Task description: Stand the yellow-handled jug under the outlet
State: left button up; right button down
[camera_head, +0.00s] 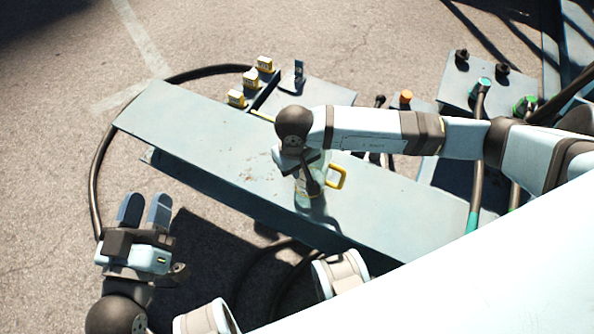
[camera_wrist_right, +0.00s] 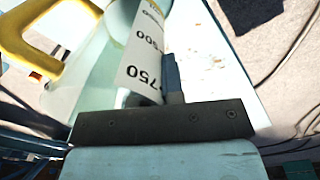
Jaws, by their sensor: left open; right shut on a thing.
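The clear jug (camera_head: 318,200) with its yellow handle (camera_head: 337,177) is at the grey bench (camera_head: 210,134), near the middle of the head view. My right gripper (camera_head: 309,184) is shut on the jug from above and partly hides it. In the right wrist view the jug's wall (camera_wrist_right: 92,75) shows a printed scale with 500 and 750, and the yellow handle (camera_wrist_right: 45,45) is at upper left. I cannot tell whether the jug touches the bench top. My left gripper (camera_head: 145,208) is open and empty, left of the bench. I cannot make out which part is the outlet.
Several yellow-and-white blocks (camera_head: 251,80) and a small dark switch-like part (camera_head: 299,72) stand behind the bench. Hoses with teal (camera_head: 484,83) and green (camera_head: 525,103) fittings are at the right. A black cable (camera_head: 93,180) curves round the bench's left end. The bench's left part is clear.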

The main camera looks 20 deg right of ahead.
jog(key=shift+f, duration=0.85)
pick_arm(q)
jog(key=shift+d+r+t+h, duration=0.2)
jog(key=shift+r+t+h, duration=0.1)
jog(key=shift+r, duration=0.5)
pick_arm(e)
jog(key=c, duration=1.2)
grip_release()
jog(key=shift+f, duration=0.1)
jog(key=shift+c, duration=0.2)
